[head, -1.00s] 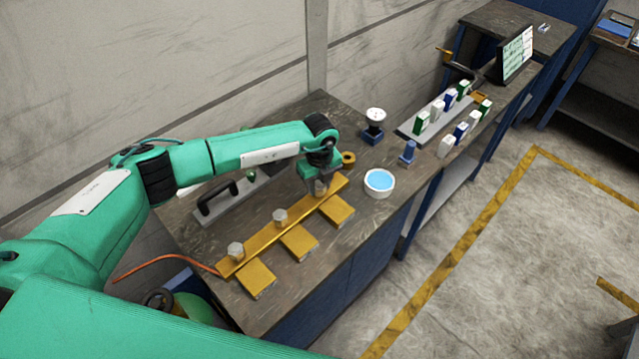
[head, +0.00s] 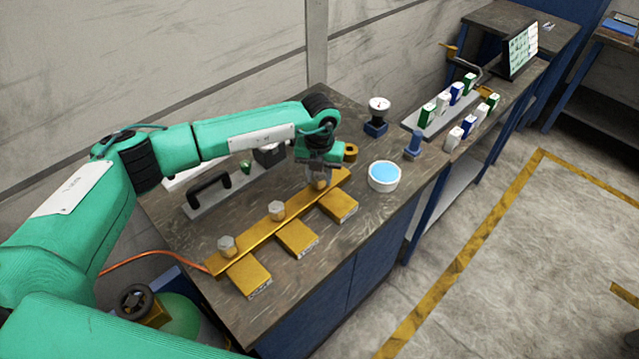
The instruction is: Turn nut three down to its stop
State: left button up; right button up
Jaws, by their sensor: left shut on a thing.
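A yellow bar (head: 250,241) lies on the dark bench top and carries hex nuts in a row. One grey nut (head: 227,246) sits at its near left end and another nut (head: 276,210) sits at its middle. My left gripper (head: 319,182) points down at the far right end of the bar. It is shut on the third nut (head: 319,184), which is mostly hidden between the fingers. How far down that nut sits cannot be told. My right gripper is not in view.
Yellow plates (head: 297,238) stick out from the bar's front. A white bowl with blue liquid (head: 384,176), a gauge (head: 377,112) and a blue post (head: 413,145) stand right of the gripper. A black-handled grey plate (head: 208,193) lies behind the bar.

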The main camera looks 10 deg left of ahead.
pick_arm(q)
jog(key=m+b, duration=0.3)
jog(key=b, duration=0.1)
jog(key=shift+f+m, duration=0.15)
jog(key=shift+m, duration=0.15)
jog(key=shift+m+b, duration=0.65)
jog(key=shift+m, duration=0.05)
jog(key=shift+r+m+b, duration=0.25)
jog(key=shift+m+b, duration=0.6)
jog(key=shift+m, duration=0.15)
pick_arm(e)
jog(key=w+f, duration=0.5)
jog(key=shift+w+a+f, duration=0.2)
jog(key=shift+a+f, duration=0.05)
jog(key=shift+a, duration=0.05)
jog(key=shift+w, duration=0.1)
pick_arm(q)
jog(key=o, duration=1)
